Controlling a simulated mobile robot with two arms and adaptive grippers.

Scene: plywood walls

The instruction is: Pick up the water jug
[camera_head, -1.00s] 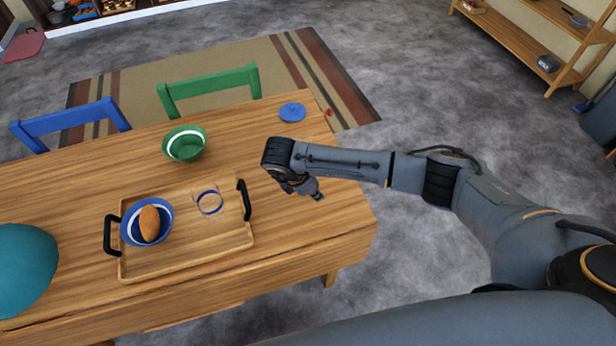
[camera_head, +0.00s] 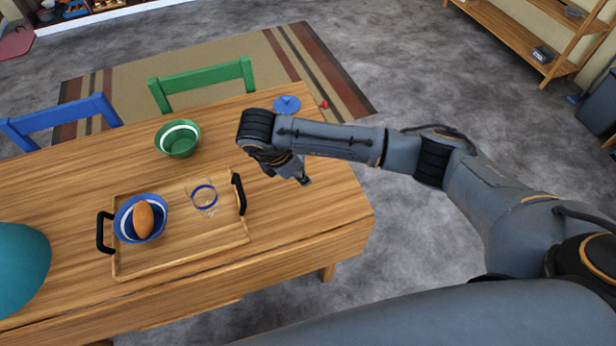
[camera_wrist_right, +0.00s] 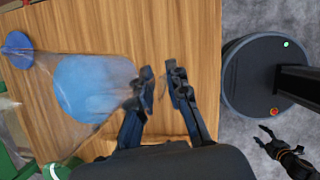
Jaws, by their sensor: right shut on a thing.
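The water jug (camera_wrist_right: 95,88) shows in the right wrist view as a clear, see-through vessel with a large blue area inside. It lies left of my right gripper (camera_wrist_right: 163,82), whose two fingers are close together at its near side. The gripper is shut on the jug, though the clear part between the fingers is hard to make out. In the head view my right gripper (camera_head: 303,180) is over the table's right part, and my arm hides the jug. My left gripper (camera_wrist_right: 262,135) appears at the lower right of the wrist view, fingers apart, empty.
The wooden table (camera_head: 320,205) carries a tray (camera_head: 180,248) with a blue bowl (camera_head: 122,228) and a clear glass (camera_head: 203,198). A green bowl (camera_head: 178,139) and a blue disc (camera_head: 287,104) stand farther back. A teal round object (camera_head: 20,268) is at left.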

